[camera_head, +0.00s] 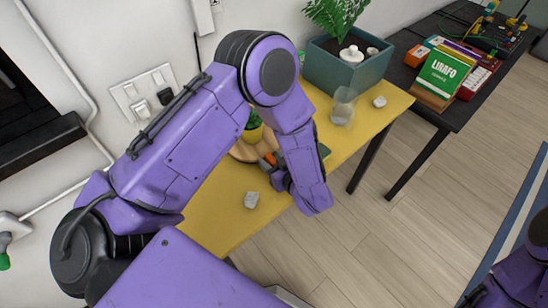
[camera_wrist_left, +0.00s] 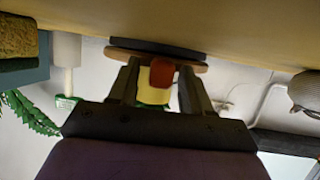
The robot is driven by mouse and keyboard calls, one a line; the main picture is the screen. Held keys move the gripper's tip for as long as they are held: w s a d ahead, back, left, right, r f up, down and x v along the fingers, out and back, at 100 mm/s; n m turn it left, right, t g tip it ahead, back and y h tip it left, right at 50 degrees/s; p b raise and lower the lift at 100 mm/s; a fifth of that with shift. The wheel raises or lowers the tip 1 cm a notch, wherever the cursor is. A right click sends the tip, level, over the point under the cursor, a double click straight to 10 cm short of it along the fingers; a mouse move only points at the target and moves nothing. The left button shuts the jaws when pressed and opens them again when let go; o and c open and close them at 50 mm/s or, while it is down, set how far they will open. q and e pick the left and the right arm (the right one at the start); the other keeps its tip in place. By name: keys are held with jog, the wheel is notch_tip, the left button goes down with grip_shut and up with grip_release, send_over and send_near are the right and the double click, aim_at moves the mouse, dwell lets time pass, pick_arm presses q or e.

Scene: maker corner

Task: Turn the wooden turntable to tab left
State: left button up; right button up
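The wooden turntable (camera_head: 240,153) lies on the yellow table, largely hidden by my left arm. In the left wrist view its round edge (camera_wrist_left: 190,65) shows upside down with a dark base. An orange-red tab (camera_head: 269,159) shows at its near side; it also shows in the left wrist view (camera_wrist_left: 161,73). A yellow pot (camera_head: 253,132) stands at the turntable, partly hidden. My left gripper (camera_head: 278,173) is at the tab. Its fingers (camera_wrist_left: 161,82) are apart, one on each side of the tab, with no clear contact. My right arm shows at the lower right; its finger state is unclear.
A grey block (camera_head: 251,200) lies near the turntable on the yellow table (camera_head: 215,215). A clear glass (camera_head: 343,106), a white lump (camera_head: 380,102) and a planter (camera_head: 345,72) stand to the right. A dark table (camera_head: 445,105) holds books. Wall switches (camera_head: 145,92) are behind my arm.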

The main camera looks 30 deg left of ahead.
pick_arm(q)
jog(key=b+v, duration=0.1)
jog(key=v, duration=0.9)
jog(key=shift+s+d+r+b, duration=0.15)
jog(key=shift+d+r+b, duration=0.05)
jog(key=shift+b, duration=0.2)
